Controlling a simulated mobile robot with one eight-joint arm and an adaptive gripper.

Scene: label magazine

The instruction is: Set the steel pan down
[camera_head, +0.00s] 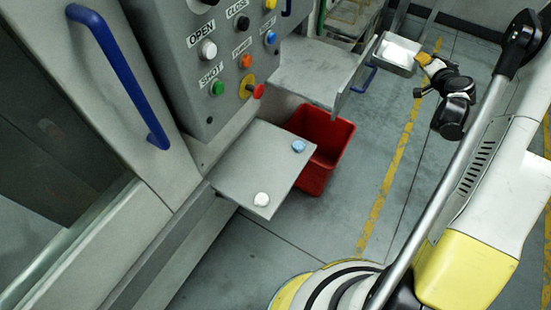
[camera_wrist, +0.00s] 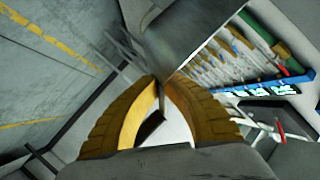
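The steel pan (camera_head: 397,58) is a shallow grey metal tray with a pale inside, at the top right of the head view. My gripper (camera_head: 424,62), with orange-yellow fingers, is at the pan's right edge. In the wrist view the pan (camera_wrist: 190,30) is a grey sheet-like shape just beyond the fingertips. The ribbed fingers of my gripper (camera_wrist: 162,82) come together at the pan's lower corner and look shut on its edge. The exact contact is small and partly hidden. The pan is up off the floor and looks roughly level.
A grey machine shelf (camera_head: 315,72) lies left of the pan, with a blue handle (camera_head: 364,80) below. A lower plate (camera_head: 250,165) holds a white knob and a blue knob. A red bin (camera_head: 318,170) stands beside it. The wrist view shows a tool rack (camera_wrist: 235,55).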

